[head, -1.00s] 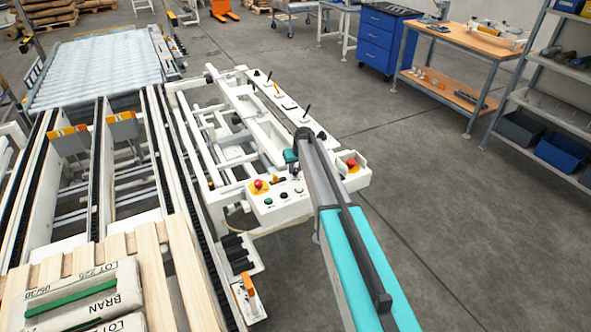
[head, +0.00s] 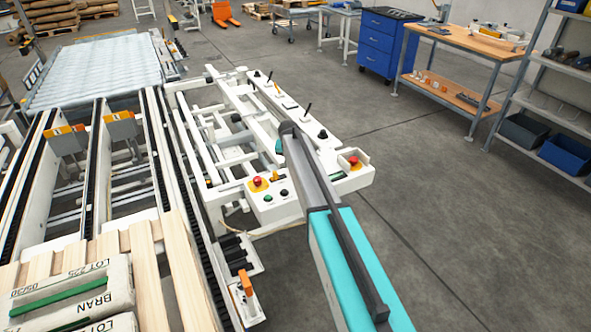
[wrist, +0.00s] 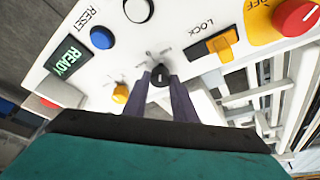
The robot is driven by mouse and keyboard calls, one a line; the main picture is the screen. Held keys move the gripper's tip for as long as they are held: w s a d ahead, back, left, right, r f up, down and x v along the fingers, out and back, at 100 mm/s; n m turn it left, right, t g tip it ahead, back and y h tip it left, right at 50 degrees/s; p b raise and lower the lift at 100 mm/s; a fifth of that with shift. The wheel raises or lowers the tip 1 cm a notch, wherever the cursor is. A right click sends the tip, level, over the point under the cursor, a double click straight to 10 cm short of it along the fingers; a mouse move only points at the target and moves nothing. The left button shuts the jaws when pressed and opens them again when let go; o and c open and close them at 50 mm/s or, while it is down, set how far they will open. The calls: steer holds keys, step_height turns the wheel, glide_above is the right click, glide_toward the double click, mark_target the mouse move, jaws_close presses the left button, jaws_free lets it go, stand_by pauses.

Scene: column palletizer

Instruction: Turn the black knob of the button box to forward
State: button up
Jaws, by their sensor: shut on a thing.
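The black knob (wrist: 160,73) sits between my two dark fingers near the middle. My gripper (wrist: 160,82) is shut on the knob, one finger on each side. In the head view my arm hides the knob and fingertips.
Around the knob are an orange LOCK switch (wrist: 220,43), a red OFF button (wrist: 295,15), a blue RESET button (wrist: 102,38), a lit READY display (wrist: 66,57) and a small yellow control (wrist: 120,93). Another red button (head: 353,160) stands right of my arm.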

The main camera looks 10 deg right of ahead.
steer(key=shift+m+h+b, duration=0.4)
steer(key=shift+m+b, duration=0.2)
steer(key=shift+m, duration=0.4)
steer(key=o, duration=1)
steer(key=shift+g, duration=0.3)
steer(key=shift+o, duration=0.2)
steer(key=shift+a+r, duration=0.1)
steer(key=b+v, duration=0.3)
steer(key=v, duration=1)
steer(key=shift+s+r, duration=0.2)
steer(key=shift+r, duration=0.1)
